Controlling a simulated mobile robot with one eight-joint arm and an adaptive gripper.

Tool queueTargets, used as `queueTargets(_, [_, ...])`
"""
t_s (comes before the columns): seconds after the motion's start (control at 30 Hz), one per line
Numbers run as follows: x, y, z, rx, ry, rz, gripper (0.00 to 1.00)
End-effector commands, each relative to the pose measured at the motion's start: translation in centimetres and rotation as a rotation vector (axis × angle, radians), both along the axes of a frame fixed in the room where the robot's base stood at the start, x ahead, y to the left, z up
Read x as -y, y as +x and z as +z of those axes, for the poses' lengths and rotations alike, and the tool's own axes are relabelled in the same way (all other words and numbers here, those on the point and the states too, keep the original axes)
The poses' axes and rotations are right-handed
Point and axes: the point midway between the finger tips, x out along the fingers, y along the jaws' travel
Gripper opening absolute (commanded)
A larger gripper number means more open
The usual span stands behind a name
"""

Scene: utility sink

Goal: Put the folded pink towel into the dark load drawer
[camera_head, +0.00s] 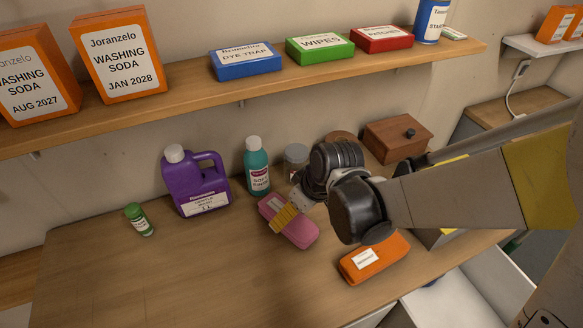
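The folded pink towel (304,232) lies on the wooden counter, with a pale label near its far left end. My gripper (285,216) reaches down from the right, its yellow-padded finger over the towel's middle. The other finger is hidden, so I cannot tell whether the gripper is closed on the towel. Pale open drawers show at the lower right: a nearer one (435,308) and one farther right (503,282). No label is readable on either, so I cannot tell which is the dark load drawer.
An orange labelled block (375,260) lies near the counter's front edge. A purple jug (194,187), teal bottle (257,170), jar (296,157), small green bottle (139,220) and wooden box (397,136) stand around. A shelf (190,95) runs above. The counter's left front is clear.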

Motion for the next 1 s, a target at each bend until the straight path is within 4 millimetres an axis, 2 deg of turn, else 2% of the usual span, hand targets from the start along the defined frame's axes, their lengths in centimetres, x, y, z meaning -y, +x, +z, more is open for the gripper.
queueTargets(0.17, [-0.6, 0.3, -1.5, 0.0, 0.0, 0.0, 0.86])
queueTargets(0.4, [-1.8, 1.1, -4.7, 0.001, 0.001, 0.0, 0.86])
queueTargets(0.63, [-1.9, 1.2, -4.7, 0.0, 0.0, -0.001, 0.86])
queueTargets(0.67, [-1.9, 1.2, -4.7, -0.001, 0.001, -0.002, 0.81])
queueTargets(0.83, [-1.9, 1.2, -4.7, -0.001, 0.001, -0.002, 0.29])
queueTargets(0.9, [-1.9, 1.2, -4.7, -0.001, 0.001, -0.002, 0.21])
queueTargets(1.0, [-1.9, 1.2, -4.7, -0.001, 0.001, -0.002, 0.21])
